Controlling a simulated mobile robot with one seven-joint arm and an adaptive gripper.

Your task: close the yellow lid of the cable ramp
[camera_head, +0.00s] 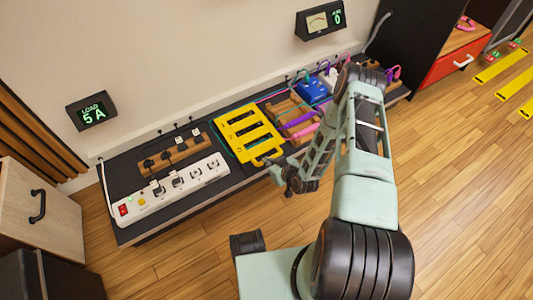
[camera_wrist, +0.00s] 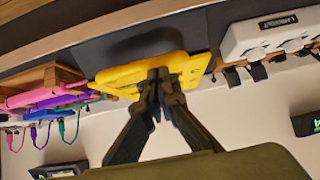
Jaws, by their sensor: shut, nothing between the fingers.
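The yellow lid (camera_head: 248,118) of the cable ramp lies over the dark bench, with dark slots across it and a yellow handle at its near edge. It looks flat or nearly flat; I cannot tell whether it is fully down. My gripper (camera_head: 277,172) is at the near right corner of the lid, close to the handle. In the wrist view my gripper (camera_wrist: 159,74) is shut and empty, its fingertips in front of the yellow lid (camera_wrist: 115,77). The fingers hide part of the lid there, and I cannot tell whether they touch it.
A white power strip (camera_head: 172,190) and a wooden plug rack (camera_head: 172,152) stand left of the lid. Right of it are a wooden rack with purple and pink items (camera_head: 297,117) and a blue box (camera_head: 312,91). Wooden floor (camera_head: 190,255) in front of the bench is clear.

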